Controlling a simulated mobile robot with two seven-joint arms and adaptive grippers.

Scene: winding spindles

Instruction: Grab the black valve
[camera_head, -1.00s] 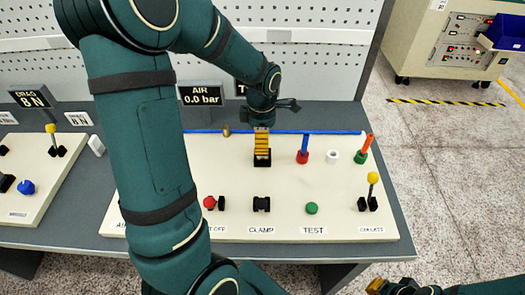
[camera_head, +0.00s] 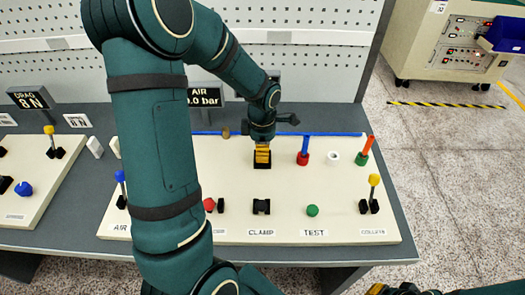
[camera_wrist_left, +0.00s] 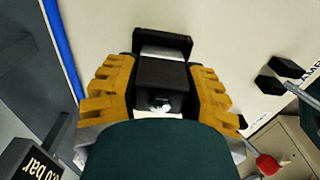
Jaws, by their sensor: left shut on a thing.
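The black valve (camera_head: 262,164) sits on the cream panel (camera_head: 335,213), in the back row above the CLAMP label. My left gripper (camera_head: 262,152) comes straight down over it, its yellow fingers hiding the valve's upper part. In the left wrist view, the gripper (camera_wrist_left: 160,88) has one yellow finger on each side of the black valve (camera_wrist_left: 163,73) and is shut on it. My right gripper (camera_head: 376,289) shows only as a sliver at the bottom edge, so its jaws cannot be read.
A red holder with a blue rod (camera_head: 303,152) and a white ring (camera_head: 333,158) stand to the right. A black clamp part (camera_head: 261,206) and a green button (camera_head: 313,210) are in front. A blue tube (camera_head: 325,134) runs along the panel's back edge.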

